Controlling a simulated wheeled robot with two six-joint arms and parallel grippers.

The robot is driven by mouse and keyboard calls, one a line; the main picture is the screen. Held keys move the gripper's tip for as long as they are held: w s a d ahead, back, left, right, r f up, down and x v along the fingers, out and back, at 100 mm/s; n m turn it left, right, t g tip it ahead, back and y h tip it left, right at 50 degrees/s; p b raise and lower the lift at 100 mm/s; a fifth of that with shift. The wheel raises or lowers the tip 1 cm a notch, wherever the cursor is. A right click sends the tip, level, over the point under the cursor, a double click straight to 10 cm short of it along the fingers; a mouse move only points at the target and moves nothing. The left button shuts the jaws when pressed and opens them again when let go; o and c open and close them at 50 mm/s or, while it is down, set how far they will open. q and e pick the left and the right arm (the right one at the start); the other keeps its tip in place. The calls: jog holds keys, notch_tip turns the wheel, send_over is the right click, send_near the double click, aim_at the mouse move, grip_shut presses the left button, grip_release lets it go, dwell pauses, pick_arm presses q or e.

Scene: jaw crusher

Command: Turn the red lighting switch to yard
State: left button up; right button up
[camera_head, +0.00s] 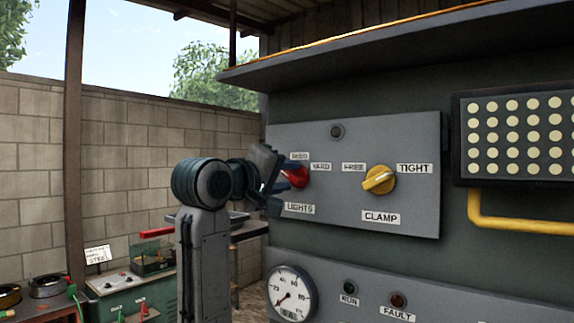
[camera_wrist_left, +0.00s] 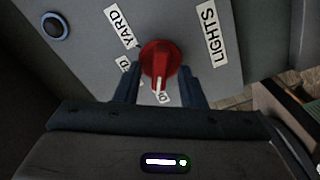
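The red lighting switch (camera_head: 296,176) is on the grey panel above a LIGHTS label (camera_head: 300,208). A YARD label (camera_head: 320,166) is at its upper right, and another label (camera_head: 299,156) is above it. My left gripper (camera_head: 279,182) is at the switch from the left and hides part of it. In the left wrist view, the red knob (camera_wrist_left: 160,60) lies between the tips of my two open fingers (camera_wrist_left: 160,80). Its white mark points down toward a partly hidden label (camera_wrist_left: 165,98), away from the YARD label (camera_wrist_left: 120,26). My right gripper is not in view.
A yellow CLAMP knob (camera_head: 379,180) is right of the switch, between the FREE and TIGHT labels. A gauge (camera_head: 291,294) and RUN and FAULT lamps are below. A yellow pipe (camera_head: 520,225) and a lamp board (camera_head: 520,130) are at the right. A green box (camera_head: 130,293) stands lower left.

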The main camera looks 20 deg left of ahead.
pick_arm(q)
jog(key=shift+w+d, duration=0.1)
jog(key=shift+w, duration=0.05)
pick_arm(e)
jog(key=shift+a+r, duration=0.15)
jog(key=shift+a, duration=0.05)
pick_arm(q)
jog(key=shift+w, duration=0.1)
grip_shut()
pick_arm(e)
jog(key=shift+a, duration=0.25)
